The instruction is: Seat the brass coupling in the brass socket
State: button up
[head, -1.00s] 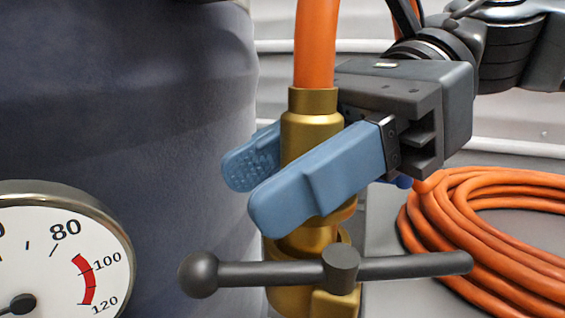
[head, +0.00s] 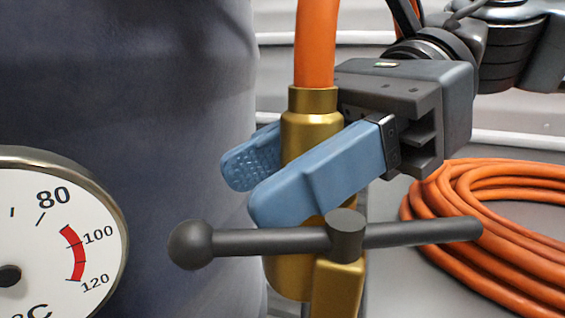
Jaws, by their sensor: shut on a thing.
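The brass coupling (head: 312,104) hangs upright on the end of an orange hose (head: 316,45). My gripper (head: 256,190) has two blue fingers and is shut on the coupling, one finger on the near side and one behind it. The brass socket (head: 288,277) shows directly below, mostly behind a dark T-handle (head: 270,242). The coupling's lower end is hidden by the near finger and the handle, so I cannot tell how far it is in the socket.
A round dial gauge (head: 60,235) stands at the lower left, before a large dark blue drum (head: 150,120). A coil of orange hose (head: 440,205) lies on the grey floor at the right. The handle crosses close below the near finger.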

jog(key=shift+f, duration=0.1)
dwell(0.3)
jog(key=o, duration=1.2)
jog(key=shift+d, duration=0.1)
